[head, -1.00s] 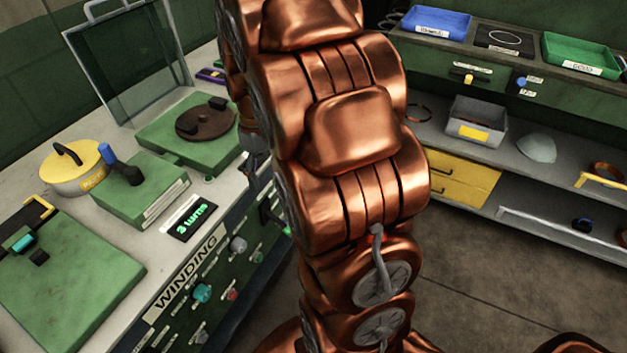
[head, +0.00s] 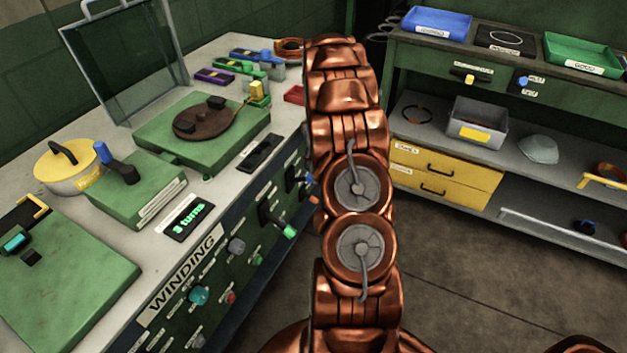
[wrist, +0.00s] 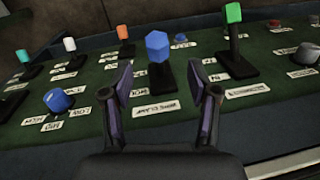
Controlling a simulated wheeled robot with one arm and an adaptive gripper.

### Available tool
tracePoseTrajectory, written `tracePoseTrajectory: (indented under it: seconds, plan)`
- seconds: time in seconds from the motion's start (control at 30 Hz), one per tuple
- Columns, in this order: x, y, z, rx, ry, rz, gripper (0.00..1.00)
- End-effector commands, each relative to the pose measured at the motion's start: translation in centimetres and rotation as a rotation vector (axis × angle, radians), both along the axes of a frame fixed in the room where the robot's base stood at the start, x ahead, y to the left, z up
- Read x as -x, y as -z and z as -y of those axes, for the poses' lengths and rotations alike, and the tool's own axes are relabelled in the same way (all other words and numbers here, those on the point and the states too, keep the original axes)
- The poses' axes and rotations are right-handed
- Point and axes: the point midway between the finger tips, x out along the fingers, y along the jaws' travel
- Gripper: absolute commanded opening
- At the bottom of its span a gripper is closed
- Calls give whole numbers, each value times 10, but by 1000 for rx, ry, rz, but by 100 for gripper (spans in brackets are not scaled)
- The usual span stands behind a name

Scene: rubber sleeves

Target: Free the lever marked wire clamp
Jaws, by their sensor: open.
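In the wrist view, a lever with a blue hexagonal knob (wrist: 158,46) on a black base stands on the dark green panel. The small white label (wrist: 157,107) beside its base appears to read wire clamp, though the print is blurred. My gripper (wrist: 160,72) is open, with one dark finger on each side in the picture and the blue lever framed between them. The fingers look nearer to the camera than the lever. I see no contact. In the head view my arm hides the gripper; a blue lever end (head: 308,179) shows beside my arm.
A green-tipped lever (wrist: 233,14) stands to the right and an orange-tipped lever (wrist: 123,33) to the left. A blue round knob (wrist: 58,100) is at lower left. The winding bench carries a brown disc (head: 203,122) on a green block. Open floor lies before the shelves.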

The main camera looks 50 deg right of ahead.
Motion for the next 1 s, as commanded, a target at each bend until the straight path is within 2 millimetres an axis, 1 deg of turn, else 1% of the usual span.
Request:
tracePoseTrajectory:
  seconds: [0.1, 0.27, 0.37, 0.6, 0.7, 0.83, 1.0]
  plan:
    - [0, 5, 4, -1, -4, 3, 60]
    - [0, 14, 3, -2, -4, 2, 60]
    - [2, 25, 0, -5, -3, -2, 60]
    - [4, 61, -5, -6, -2, -4, 60]
    - [2, 72, -5, -2, -3, 1, 60]
    - [2, 80, -6, -1, -3, 2, 60]
    - [2, 81, -6, -1, -3, 2, 60]
